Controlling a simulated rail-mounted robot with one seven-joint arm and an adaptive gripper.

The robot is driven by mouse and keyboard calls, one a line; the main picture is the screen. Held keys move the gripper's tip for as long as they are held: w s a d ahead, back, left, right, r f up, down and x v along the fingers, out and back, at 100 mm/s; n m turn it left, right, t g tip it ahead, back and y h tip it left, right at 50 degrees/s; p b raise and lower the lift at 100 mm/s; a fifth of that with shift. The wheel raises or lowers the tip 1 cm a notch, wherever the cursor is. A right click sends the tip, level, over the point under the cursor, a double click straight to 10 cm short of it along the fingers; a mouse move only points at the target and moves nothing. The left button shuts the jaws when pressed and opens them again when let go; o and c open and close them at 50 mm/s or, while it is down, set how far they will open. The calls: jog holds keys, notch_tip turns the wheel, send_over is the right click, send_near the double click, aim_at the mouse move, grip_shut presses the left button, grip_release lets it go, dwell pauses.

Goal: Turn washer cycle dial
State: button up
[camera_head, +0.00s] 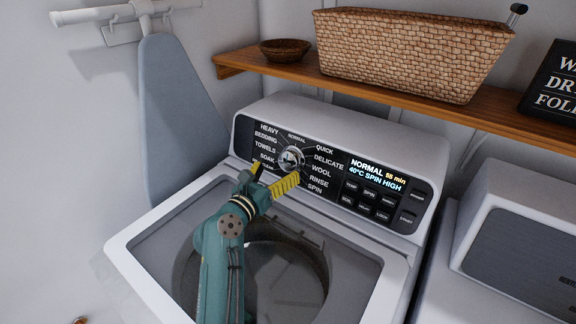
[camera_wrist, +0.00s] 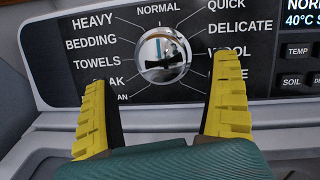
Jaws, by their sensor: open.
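The washer cycle dial (camera_head: 291,160) is a round chrome knob on the washer's black control panel, ringed by cycle names such as HEAVY, NORMAL, QUICK and SPIN. In the wrist view the dial (camera_wrist: 163,55) is ahead, at the upper middle, beyond and between the fingertips. My gripper (camera_head: 270,177) is open and empty in front of the panel; its yellow fingers are spread wider than the dial. In the wrist view my gripper (camera_wrist: 163,82) has one finger on each side, apart from the dial. The display (camera_head: 377,176) reads NORMAL, 40°C, SPIN HIGH.
The washer's lid (camera_head: 362,285) lies under my arm, with a dark round window. A wooden shelf (camera_head: 405,96) above the washer holds a large wicker basket (camera_head: 410,50) and a small bowl (camera_head: 285,50). An ironing board (camera_head: 178,110) hangs at left. The dryer (camera_head: 520,235) stands at right.

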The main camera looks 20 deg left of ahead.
aim_at(287, 161)
jog(key=w, duration=0.2)
jog(key=w+b, duration=0.1)
jog(key=w+d+b, duration=0.1)
jog(key=w, duration=0.1)
jog(key=shift+w, duration=0.3)
jog(key=shift+a, duration=0.1)
jog(key=c, duration=1.2)
jog(key=shift+r, duration=0.1)
